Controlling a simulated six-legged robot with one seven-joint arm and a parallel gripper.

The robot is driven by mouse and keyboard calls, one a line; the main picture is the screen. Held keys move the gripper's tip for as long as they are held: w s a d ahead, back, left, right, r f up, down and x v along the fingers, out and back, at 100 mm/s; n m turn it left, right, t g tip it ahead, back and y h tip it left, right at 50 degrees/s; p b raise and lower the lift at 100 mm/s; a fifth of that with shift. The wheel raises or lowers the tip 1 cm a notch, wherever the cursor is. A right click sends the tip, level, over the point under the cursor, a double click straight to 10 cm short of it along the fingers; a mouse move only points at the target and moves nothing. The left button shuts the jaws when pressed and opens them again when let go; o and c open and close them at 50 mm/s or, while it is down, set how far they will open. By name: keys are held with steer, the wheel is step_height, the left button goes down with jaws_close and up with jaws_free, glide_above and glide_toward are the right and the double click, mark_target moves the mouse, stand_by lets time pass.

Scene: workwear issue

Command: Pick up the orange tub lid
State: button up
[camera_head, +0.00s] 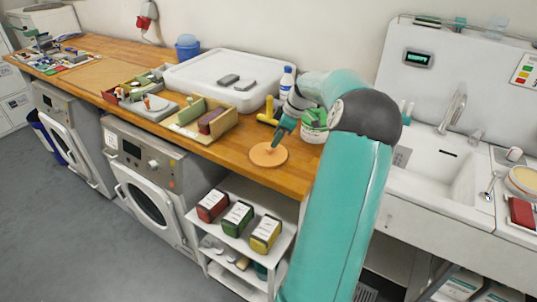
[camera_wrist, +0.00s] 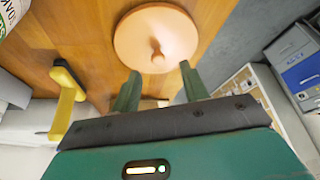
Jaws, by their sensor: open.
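The orange tub lid (camera_head: 262,155) is a flat round disc lying on the wooden counter near its front edge. In the wrist view the lid (camera_wrist: 178,38) lies just beyond my fingertips, with a small knob (camera_wrist: 157,55) standing up at its middle. My gripper (camera_wrist: 159,82) is open and empty, its two green fingers spread apart, with the knob between their lines and a little ahead of them. In the head view my gripper (camera_head: 274,143) is just above the lid and hides part of it. I cannot tell whether the fingers touch the lid.
A yellow-handled item (camera_head: 268,112) and a white bottle (camera_head: 286,82) stand behind the lid. A green-and-white tub (camera_head: 314,126) is close beside my arm. A wooden box (camera_head: 203,122) stands to the left. The counter's front edge (camera_head: 285,188) is near. A sink (camera_head: 437,150) is at right.

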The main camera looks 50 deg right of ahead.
mark_target(269, 148)
steer(key=x, duration=0.5)
steer(key=shift+w+f, duration=0.3)
steer(key=shift+w, duration=0.05)
steer(key=shift+c, duration=0.3)
jaws_close()
